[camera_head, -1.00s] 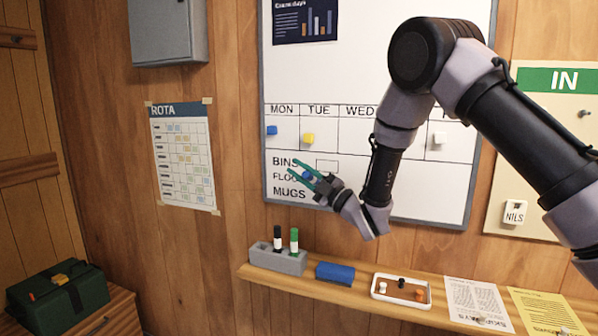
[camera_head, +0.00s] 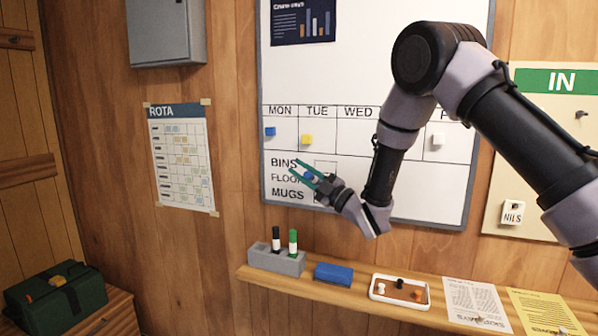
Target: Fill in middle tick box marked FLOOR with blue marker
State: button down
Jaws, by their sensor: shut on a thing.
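The whiteboard (camera_head: 400,70) hangs on the wood wall, with rows lettered BINS, FLOOR and MUGS at its lower left. The FLOOR label (camera_head: 284,178) shows in part, and my gripper covers its right end. The BINS tick box (camera_head: 326,165) shows in part; the FLOOR tick box is hidden behind my gripper. My gripper (camera_head: 308,174) has green fingers and is shut on the blue marker (camera_head: 309,176), of which only a small blue piece shows between the fingers. I cannot tell whether the marker's tip touches the board.
A grey holder (camera_head: 268,259) with a black and a green marker stands on the shelf (camera_head: 345,295) below. A blue eraser (camera_head: 334,273), a small tray (camera_head: 385,297) and papers (camera_head: 477,305) lie along it. Coloured magnets (camera_head: 307,139) sit on the board's day row.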

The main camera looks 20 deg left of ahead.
aim_at(314, 176)
jog(key=shift+s+d, duration=0.1)
jog(key=shift+d, duration=0.2)
jog(key=shift+d, duration=0.15)
jog(key=shift+d, duration=0.35)
jog(key=shift+d, duration=0.15)
jog(key=shift+d, duration=0.35)
jog(key=shift+s+d, duration=0.1)
jog(key=shift+d, duration=0.4)
dwell(1.0)
jog(key=shift+a, duration=0.15)
dwell(0.4)
